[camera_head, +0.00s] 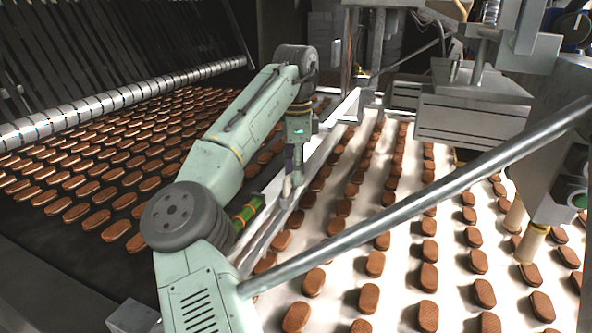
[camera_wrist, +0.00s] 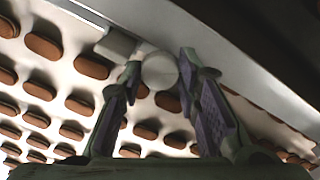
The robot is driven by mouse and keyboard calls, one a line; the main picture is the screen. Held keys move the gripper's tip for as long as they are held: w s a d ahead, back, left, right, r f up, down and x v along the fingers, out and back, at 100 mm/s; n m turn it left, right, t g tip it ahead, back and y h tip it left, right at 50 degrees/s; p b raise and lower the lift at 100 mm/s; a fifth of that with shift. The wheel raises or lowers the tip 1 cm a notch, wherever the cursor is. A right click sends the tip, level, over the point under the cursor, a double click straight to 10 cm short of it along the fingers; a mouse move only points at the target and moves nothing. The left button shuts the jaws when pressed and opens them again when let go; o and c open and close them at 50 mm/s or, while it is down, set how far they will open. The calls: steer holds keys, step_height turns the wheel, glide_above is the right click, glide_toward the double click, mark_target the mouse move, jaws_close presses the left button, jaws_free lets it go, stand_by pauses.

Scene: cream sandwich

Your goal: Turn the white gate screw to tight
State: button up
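The white gate screw (camera_wrist: 160,71) shows in the wrist view as a round, pale knob end-on, beside a light metal rail (camera_wrist: 215,60). My gripper (camera_wrist: 159,64) has its two purple-padded fingers spread, one on each side of the screw near the fingertips. A narrow gap shows at the left finger; I cannot tell whether the right finger touches the screw. In the head view my gripper (camera_head: 293,168) points down at the long metal guide rail. The screw is too small and too covered to make out clearly there.
Brown oval biscuits (camera_head: 375,264) lie in rows on the white conveyor (camera_head: 335,290) and on the dark belt to the left. A round metal bar (camera_head: 430,203) crosses the foreground. A boxy metal machine head (camera_head: 475,118) stands at the upper right.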

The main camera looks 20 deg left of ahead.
steer(key=o, duration=0.4)
steer(key=shift+o, duration=0.2)
steer(key=shift+r, duration=3.75)
